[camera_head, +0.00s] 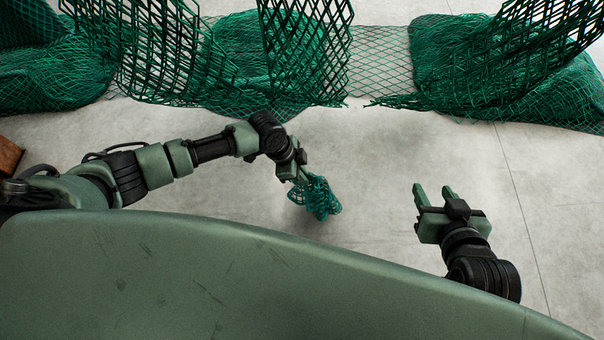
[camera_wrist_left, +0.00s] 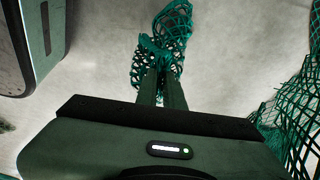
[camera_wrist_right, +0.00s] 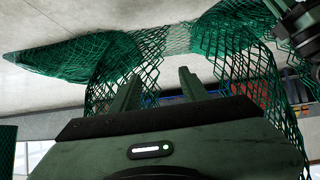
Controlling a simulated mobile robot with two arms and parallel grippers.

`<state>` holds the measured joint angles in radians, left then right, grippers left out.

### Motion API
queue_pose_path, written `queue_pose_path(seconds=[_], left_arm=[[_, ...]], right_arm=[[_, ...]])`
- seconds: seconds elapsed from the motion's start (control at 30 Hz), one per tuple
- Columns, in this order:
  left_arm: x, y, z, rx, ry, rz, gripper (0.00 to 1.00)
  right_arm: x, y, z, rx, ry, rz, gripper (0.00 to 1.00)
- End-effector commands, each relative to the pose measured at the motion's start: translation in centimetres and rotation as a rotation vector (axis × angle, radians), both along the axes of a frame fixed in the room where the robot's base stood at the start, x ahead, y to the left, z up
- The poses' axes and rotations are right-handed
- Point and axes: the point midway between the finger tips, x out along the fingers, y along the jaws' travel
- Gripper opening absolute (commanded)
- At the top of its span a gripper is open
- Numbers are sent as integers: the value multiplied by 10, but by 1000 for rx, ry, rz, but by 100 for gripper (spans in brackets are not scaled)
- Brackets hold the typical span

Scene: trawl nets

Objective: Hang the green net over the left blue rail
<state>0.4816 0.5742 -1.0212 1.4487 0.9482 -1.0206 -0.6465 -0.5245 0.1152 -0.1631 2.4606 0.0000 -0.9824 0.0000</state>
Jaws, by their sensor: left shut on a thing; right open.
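A small bunched green net (camera_head: 320,200) hangs from my left gripper (camera_head: 300,178), clear of the other nets in the head view. In the left wrist view the net (camera_wrist_left: 172,32) is pinched at the tips of the closed fingers (camera_wrist_left: 160,86), and its loose part extends beyond them. My right gripper (camera_head: 436,194) is open and empty, to the right of the held net. In the right wrist view its two fingers (camera_wrist_right: 158,92) stand apart with nothing between them. I cannot clearly identify the left blue rail; only a blue strip shows behind the fingers in the right wrist view.
Large green net heaps lie along the far side, at left (camera_head: 50,75), middle (camera_head: 240,60) and right (camera_head: 500,75), with some netting draped upward. A brown block (camera_head: 9,157) is at the left edge. The grey floor (camera_head: 370,150) between heaps and grippers is clear.

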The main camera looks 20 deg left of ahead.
Motion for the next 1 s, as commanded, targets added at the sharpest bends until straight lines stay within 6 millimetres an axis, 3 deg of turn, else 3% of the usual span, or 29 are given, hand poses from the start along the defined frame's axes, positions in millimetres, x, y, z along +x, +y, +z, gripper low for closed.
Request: queue_pose_path(seconds=[0.3, 0.7, 0.9, 1.0], left_arm=[[0, 0, 18, 0, 0, 0, 0], [0, 0, 40, -1, 0, 0, 0], [0, 0, 70, 0, 0, 0, 0], [0, 0, 71, 0, 0, 0, 0]], right_arm=[[-51, -19, -31, -64, 291, -21, 45], [-125, -41, -50, -134, 635, -49, 45], [-111, -38, -87, -135, 657, -43, 45], [-109, -37, -111, -136, 665, -41, 45]])
